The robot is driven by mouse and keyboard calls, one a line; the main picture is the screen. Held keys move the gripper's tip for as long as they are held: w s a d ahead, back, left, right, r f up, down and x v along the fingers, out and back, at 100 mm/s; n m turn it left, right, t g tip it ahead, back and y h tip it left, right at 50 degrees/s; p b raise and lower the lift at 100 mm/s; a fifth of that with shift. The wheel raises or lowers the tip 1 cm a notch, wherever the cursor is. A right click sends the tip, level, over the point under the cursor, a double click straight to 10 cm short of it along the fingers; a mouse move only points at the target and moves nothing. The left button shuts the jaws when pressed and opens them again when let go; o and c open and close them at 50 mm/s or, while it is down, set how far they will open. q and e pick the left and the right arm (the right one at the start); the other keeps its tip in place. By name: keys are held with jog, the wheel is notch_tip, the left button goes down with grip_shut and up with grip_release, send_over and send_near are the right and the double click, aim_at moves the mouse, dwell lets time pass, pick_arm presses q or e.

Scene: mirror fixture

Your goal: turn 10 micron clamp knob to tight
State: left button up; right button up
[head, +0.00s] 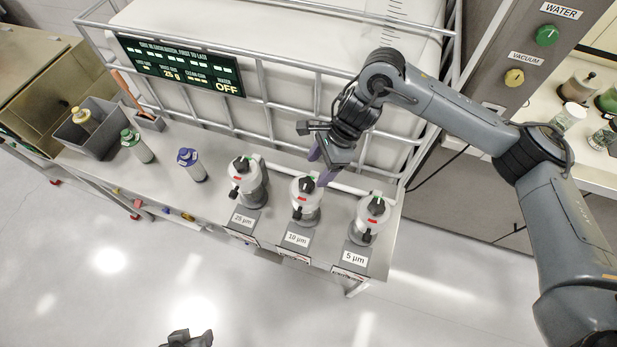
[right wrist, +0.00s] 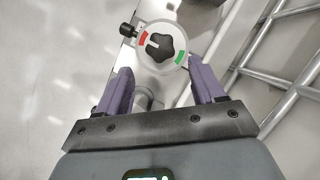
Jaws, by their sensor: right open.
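The 10 µm unit (head: 304,209) is a white-and-grey canister in the middle of three alike on the bench's right part. Its black clamp knob (head: 308,184) sits on the lid with a red and a green mark. My right gripper (head: 321,164) is open and empty, its purple fingers just behind and to the right of that lid. In the right wrist view, a black lobed knob (right wrist: 160,41) shows beyond and between the open fingers (right wrist: 162,78), apart from them. Its white pointer line lies on the red-mark side. My left gripper's fingers do not show.
The 25 µm unit (head: 247,190) stands left and the 5 µm unit (head: 370,218) right, both close by. A metal cage (head: 270,104) runs behind. Blue-topped (head: 192,164) and green-topped (head: 137,146) bottles and a grey bin (head: 97,137) stand farther left.

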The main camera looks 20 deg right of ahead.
aim_at(308, 183)
jog(key=x, duration=0.4)
jog(key=shift+a+f+b, duration=0.1)
jog(key=shift+f+b, duration=0.1)
jog(key=shift+b, duration=0.1)
jog(key=shift+x, duration=1.15)
jog(key=shift+w, duration=0.1)
jog(key=c, duration=1.1)
jog(key=shift+o, duration=0.2)
